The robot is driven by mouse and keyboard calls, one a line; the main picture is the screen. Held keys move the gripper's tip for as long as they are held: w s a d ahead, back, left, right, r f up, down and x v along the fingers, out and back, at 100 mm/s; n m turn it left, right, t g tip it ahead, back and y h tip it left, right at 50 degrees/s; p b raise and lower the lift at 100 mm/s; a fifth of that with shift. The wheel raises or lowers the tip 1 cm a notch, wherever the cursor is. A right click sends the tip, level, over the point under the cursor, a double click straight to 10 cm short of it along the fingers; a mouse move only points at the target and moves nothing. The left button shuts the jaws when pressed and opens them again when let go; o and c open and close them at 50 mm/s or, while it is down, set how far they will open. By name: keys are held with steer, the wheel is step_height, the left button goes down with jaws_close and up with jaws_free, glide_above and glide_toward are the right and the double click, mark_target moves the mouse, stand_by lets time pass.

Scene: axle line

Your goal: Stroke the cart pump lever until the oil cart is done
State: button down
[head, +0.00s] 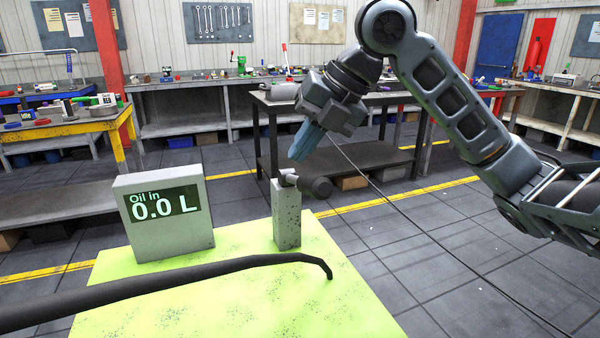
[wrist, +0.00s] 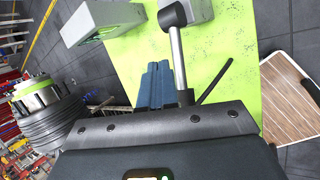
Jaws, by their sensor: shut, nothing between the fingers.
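The oil cart has a speckled yellow-green top (head: 230,295) (wrist: 235,70). A display box (head: 165,215) on it reads "Oil in 0.0 L". A grey post (head: 287,220) stands to its right and carries the pump lever, with a dark rounded end (head: 320,187) pointing right. In the wrist view the lever shows as a metal rod (wrist: 178,55) with a dark knob. My gripper (head: 300,158) is shut and empty, its blue fingers just above the post in the head view. In the wrist view the fingers (wrist: 155,70) lie beside the rod; I cannot tell whether they touch.
A black bent bar (head: 230,275) crosses the front of the cart. A dark workbench (head: 340,160) stands behind the cart and a yellow bench (head: 60,128) at the left. Open tiled floor lies to the right. The wrist view shows a wooden-topped surface (wrist: 290,100) at right.

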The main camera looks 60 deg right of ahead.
mark_target(307, 175)
steer(key=shift+s+a+f+b, duration=0.1)
steer(key=shift+f+b, duration=0.2)
steer(key=shift+f, duration=0.05)
steer(key=shift+s+a+f+b, duration=0.15)
steer(key=shift+s+f+b, duration=0.05)
steer(key=shift+f+b, duration=0.5)
steer(key=shift+s+a+f+b, duration=0.1)
steer(key=shift+s+f+b, duration=0.1)
steer(key=shift+f+b, duration=0.5)
steer(key=shift+s+a+f+b, duration=0.15)
steer(key=shift+s+f+b, duration=0.05)
steer(key=shift+f+b, duration=0.45)
stand_by(2.3)
steer(key=shift+r, duration=0.1)
stand_by(0.4)
steer(key=shift+w+d+r+p, duration=0.15)
steer(key=shift+w+r+p, duration=0.1)
steer(key=shift+r+p, duration=0.45)
steer(key=shift+w+d+r+p, duration=0.25)
steer(key=shift+r+p, duration=0.2)
steer(key=shift+r, duration=0.45)
steer(key=shift+w+d+r+p, duration=0.1)
steer(key=shift+w+r+p, duration=0.15)
steer(key=shift+r+p, duration=0.45)
steer(key=shift+r, duration=0.1)
